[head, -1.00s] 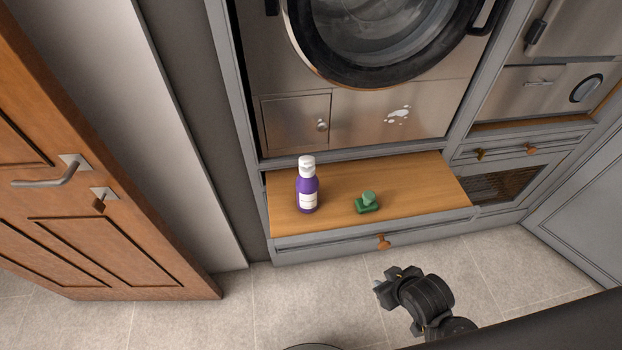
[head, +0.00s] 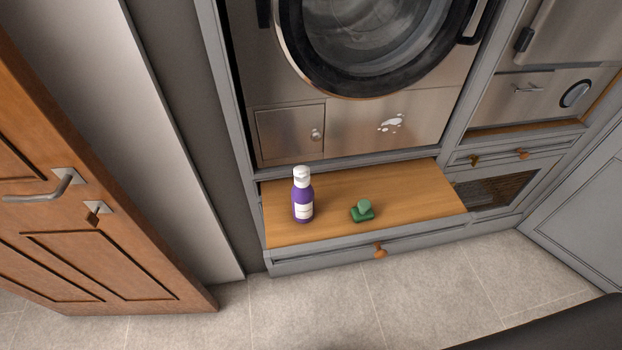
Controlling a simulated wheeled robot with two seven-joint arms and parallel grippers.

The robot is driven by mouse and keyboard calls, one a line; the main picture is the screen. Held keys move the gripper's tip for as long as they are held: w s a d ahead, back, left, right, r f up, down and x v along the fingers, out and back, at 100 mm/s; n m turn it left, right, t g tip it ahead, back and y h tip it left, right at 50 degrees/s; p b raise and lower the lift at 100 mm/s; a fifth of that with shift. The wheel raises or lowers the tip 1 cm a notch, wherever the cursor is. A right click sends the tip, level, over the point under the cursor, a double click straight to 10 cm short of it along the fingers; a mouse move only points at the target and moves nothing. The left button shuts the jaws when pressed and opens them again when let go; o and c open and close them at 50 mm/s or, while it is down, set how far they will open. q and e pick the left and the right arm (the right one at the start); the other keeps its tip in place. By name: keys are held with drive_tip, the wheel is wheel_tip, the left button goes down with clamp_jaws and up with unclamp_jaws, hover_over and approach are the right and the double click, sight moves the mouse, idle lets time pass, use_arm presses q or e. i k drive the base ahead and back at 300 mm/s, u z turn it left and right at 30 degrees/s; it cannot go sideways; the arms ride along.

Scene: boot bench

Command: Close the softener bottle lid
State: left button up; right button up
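The softener bottle (head: 303,198) is purple with a pale label and stands upright on the left part of the wooden pull-out shelf. Its white lid (head: 301,175) is on top; the view is too small to tell for sure whether it is open. Neither of my grippers is in the head view.
A green object with a rounded top (head: 362,210) sits on the wooden shelf (head: 415,194) to the right of the bottle. A washing machine (head: 364,110) with white spots on its front is above. A wooden door (head: 110,235) stands at the left. The tiled floor in front is clear.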

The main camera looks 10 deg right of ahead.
sight(301, 171)
drive_tip(key=k, duration=0.5)
drive_tip(key=u, duration=1.55)
drive_tip(key=i, duration=1.15)
drive_tip(key=z, duration=2.25)
